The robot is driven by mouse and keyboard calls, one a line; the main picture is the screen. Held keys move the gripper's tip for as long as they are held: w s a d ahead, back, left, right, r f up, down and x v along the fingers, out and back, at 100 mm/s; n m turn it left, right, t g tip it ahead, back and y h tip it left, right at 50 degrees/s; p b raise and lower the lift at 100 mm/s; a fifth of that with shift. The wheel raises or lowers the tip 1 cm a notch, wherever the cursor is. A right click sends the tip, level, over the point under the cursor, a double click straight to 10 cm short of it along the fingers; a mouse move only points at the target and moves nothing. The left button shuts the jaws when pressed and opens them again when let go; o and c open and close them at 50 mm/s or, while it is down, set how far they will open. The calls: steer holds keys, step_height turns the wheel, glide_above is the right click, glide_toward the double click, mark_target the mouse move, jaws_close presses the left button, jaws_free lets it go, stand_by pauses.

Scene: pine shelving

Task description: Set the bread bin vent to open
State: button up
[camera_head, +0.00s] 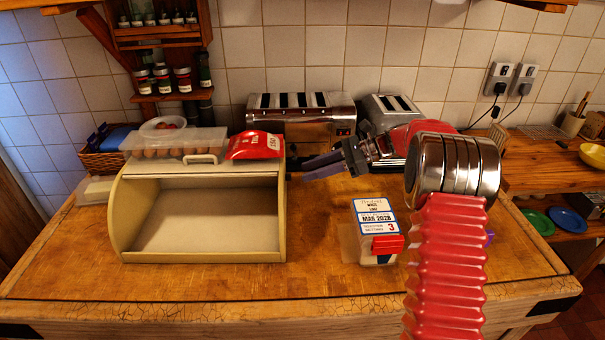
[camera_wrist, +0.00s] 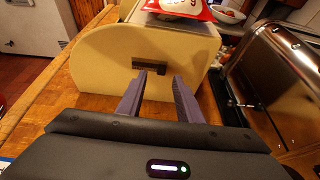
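The cream bread bin (camera_head: 122,215) stands on the wooden counter with its front open and its inside empty. Its right side panel (camera_wrist: 105,62) fills the upper middle of the wrist view. A dark horizontal bar on that panel, apparently the vent slider (camera_wrist: 149,65), shows just beyond my fingertips; it is hidden in the head view. My gripper (camera_head: 305,170) is at the bin's right side. In the wrist view my gripper (camera_wrist: 160,77) is open and empty, its two purple-grey fingers apart and pointing at the panel. I cannot tell whether they touch the bar.
An egg box (camera_head: 172,143) and a red packet (camera_head: 256,146) lie on the bin. A steel toaster (camera_head: 303,120) stands close behind my gripper, another toaster (camera_head: 392,110) to its right. A labelled carton (camera_head: 374,225) stands in front. The counter front is mostly clear.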

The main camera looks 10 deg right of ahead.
steer(key=v, duration=1)
steer(key=shift+w, duration=0.1)
steer(key=s+a+r+n+h, duration=0.3)
steer(key=s+a+n+h, duration=0.15)
steer(key=s, duration=0.35)
steer(key=s+a+r+n+h, duration=0.35)
steer(key=s+a, duration=0.25)
steer(key=s, duration=0.3)
steer(key=s+f+n+t+h, duration=0.1)
steer(key=s+f+n+h, duration=0.1)
steer(key=s+n, duration=0.4)
steer(key=s+d+f+n+t+h, duration=0.1)
steer(key=s+n, duration=0.4)
steer(key=s, duration=0.9)
steer(key=shift+d+f+n+t+h, duration=0.2)
steer(key=shift+f+n+t+h, duration=0.2)
steer(key=shift+f+t+h, duration=0.6)
